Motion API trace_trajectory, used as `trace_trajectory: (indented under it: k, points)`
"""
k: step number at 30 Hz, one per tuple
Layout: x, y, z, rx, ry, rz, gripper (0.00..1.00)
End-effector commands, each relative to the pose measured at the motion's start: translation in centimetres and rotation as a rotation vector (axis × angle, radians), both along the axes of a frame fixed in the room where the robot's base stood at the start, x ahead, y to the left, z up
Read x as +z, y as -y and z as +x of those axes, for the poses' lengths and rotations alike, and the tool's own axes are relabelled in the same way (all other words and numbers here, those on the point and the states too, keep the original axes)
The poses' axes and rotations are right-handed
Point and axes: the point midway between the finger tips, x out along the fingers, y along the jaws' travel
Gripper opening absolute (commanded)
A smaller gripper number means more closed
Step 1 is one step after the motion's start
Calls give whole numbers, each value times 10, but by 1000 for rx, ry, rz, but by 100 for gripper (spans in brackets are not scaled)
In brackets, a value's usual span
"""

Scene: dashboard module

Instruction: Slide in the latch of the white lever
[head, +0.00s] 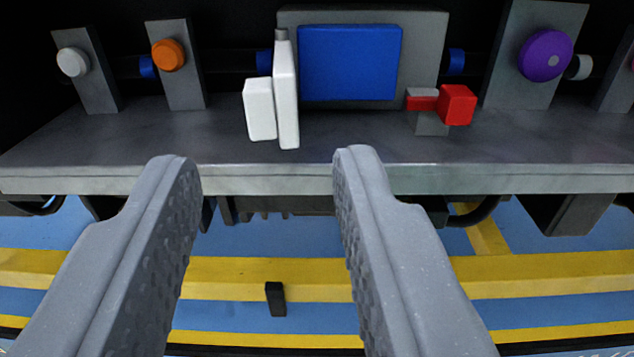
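The white lever (287,95) stands upright on the grey shelf, left of the blue screen. A smaller white block (260,109), which looks like its latch, sits against the lever's left side; I cannot tell whether a gap lies between them. My gripper (268,165) is open and empty. Its two grey fingers reach up from the bottom of the view, one on each side of the lever's line, with their tips below and in front of the lever, apart from it.
The grey shelf (170,140) has a front edge just beyond my fingertips. A blue screen (350,63) stands behind. A red block (457,105) sits to the right. Orange (168,54), white (73,62) and purple (545,56) knobs are on upright plates. Yellow bars (270,278) run below.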

Motion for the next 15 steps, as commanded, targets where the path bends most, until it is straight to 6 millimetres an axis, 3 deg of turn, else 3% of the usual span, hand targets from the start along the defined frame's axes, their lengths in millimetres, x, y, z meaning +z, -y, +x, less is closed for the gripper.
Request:
trace_trajectory:
  k: [5, 15]
  points:
    - [-5, -7, -4, 12, 15, -21, 35]
    - [-6, -14, 45, 24, 14, -20, 35]
